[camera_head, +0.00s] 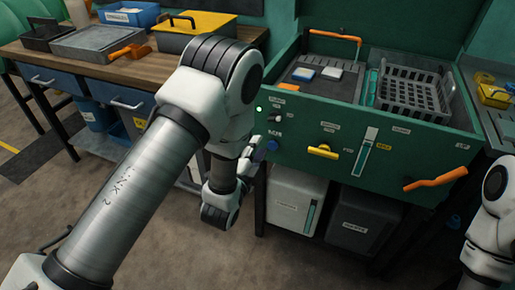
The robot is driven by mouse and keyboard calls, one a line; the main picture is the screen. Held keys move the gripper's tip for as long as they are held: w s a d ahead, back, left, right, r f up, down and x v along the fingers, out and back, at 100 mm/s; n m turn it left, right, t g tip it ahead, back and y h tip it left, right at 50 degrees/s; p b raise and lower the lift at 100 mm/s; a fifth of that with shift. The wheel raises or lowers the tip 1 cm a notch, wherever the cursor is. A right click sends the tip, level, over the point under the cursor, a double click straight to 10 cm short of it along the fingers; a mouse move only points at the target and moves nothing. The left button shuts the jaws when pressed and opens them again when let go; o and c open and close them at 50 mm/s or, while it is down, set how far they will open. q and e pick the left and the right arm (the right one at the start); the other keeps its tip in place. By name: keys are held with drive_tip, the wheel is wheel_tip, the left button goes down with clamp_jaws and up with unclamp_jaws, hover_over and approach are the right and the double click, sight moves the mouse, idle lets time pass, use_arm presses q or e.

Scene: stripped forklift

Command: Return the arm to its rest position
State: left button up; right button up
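My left arm (140,190) comes in from the lower left, rises across the middle and bends down at its elbow. Its wrist hangs in front of the green console (405,158). My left gripper (251,163) is small and partly hidden by the wrist, close to the blue knob (272,144) on the console's front. I cannot tell whether it touches the panel or how its fingers stand. Part of my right arm (492,225) shows at the right edge; its gripper is out of view.
A white bin (296,199) and a dark bin (355,222) stand below. A wooden workbench (95,72) with trays stands at left. The foreground floor is clear.

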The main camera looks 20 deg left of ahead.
idle(0.3)
use_arm(q)
drive_tip(key=s+a+f+n+g+y+p, duration=0.1)
drive_tip(key=s+a+f+n+g+p, duration=0.35)
drive_tip(key=s+f+g+p, duration=0.55)
drive_tip(key=s+f+n+g, duration=0.3)
drive_tip(key=s+n+g, duration=0.1)
drive_tip(key=s, duration=0.7)
drive_tip(key=s+f+n+g, duration=0.3)
drive_tip(key=s+n, duration=0.3)
drive_tip(key=s, duration=0.6)
drive_tip(key=shift+g+h+b, duration=0.3)
drive_tip(key=shift+g+b, duration=0.05)
drive_tip(key=shift+g, duration=0.15)
